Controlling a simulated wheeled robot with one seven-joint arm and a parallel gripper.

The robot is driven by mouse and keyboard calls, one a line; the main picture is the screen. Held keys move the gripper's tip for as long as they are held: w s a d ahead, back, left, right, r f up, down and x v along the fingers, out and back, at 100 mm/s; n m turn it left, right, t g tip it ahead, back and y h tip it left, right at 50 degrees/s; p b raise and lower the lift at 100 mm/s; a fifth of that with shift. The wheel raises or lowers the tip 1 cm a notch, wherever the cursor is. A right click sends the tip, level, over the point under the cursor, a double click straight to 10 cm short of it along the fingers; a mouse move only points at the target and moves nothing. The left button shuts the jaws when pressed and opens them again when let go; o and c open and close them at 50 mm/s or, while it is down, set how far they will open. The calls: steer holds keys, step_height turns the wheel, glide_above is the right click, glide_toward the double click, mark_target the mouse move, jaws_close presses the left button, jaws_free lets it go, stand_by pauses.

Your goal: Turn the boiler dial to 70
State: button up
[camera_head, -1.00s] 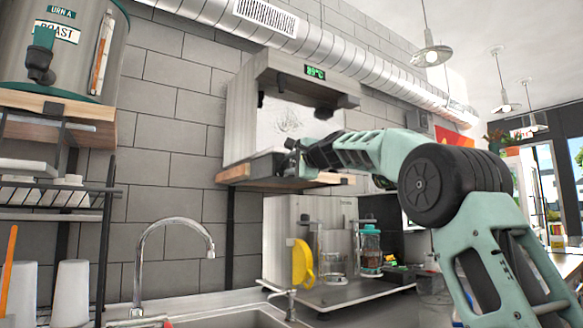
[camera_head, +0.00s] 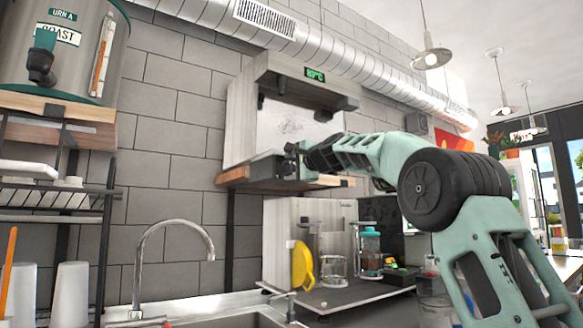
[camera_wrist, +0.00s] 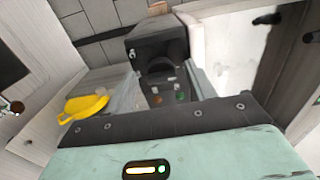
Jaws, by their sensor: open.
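The display's digits are blurred and look to be in the eighties. My gripper (camera_head: 293,160) is at the boiler's lower front, beside its black base (camera_head: 262,166). In the wrist view, my gripper (camera_wrist: 165,82) is open and faces a dark block (camera_wrist: 157,42) with a rounded dark part (camera_wrist: 158,68), which may be the dial. I cannot tell whether the fingers touch it.
The wooden shelf (camera_head: 232,176) lies just under my gripper. A rack with cups (camera_head: 72,290) is at the left.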

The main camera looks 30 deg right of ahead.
steer(key=s+b, duration=0.6)
steer(key=s, duration=1.1)
steer(key=shift+s+d, duration=0.2)
steer(key=shift+d, duration=0.1)
